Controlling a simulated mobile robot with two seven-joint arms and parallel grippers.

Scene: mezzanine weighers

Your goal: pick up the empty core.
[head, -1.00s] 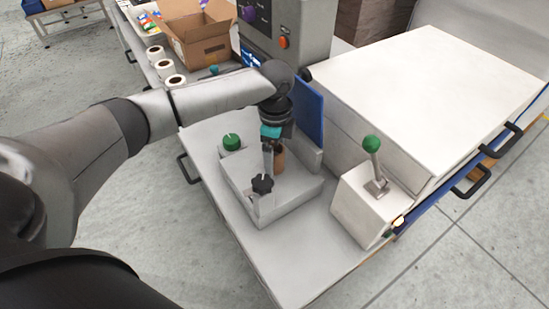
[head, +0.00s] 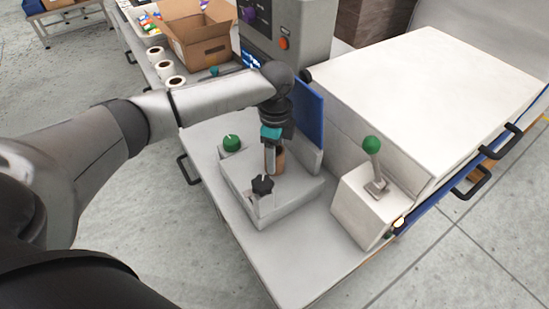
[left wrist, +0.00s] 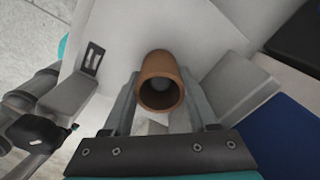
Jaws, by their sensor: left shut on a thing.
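The empty core (head: 279,161) is a short brown cardboard tube. It is partly hidden behind my left gripper (head: 273,160) in the head view. In the left wrist view the core (left wrist: 161,82) shows its open end, and its inside is hollow. My left gripper's fingers (left wrist: 160,105) stand on either side of it and are shut on it. The core is over the light grey raised block of the machine; I cannot tell whether it touches the block. My right gripper is not in view.
A black star knob (head: 262,185) and a green knob (head: 231,143) stand close to the gripper. A blue plate (head: 309,112) rises behind it. A green-topped lever (head: 372,160) is at the right. White rolls (head: 164,66) and a cardboard box (head: 200,38) stand at the back left.

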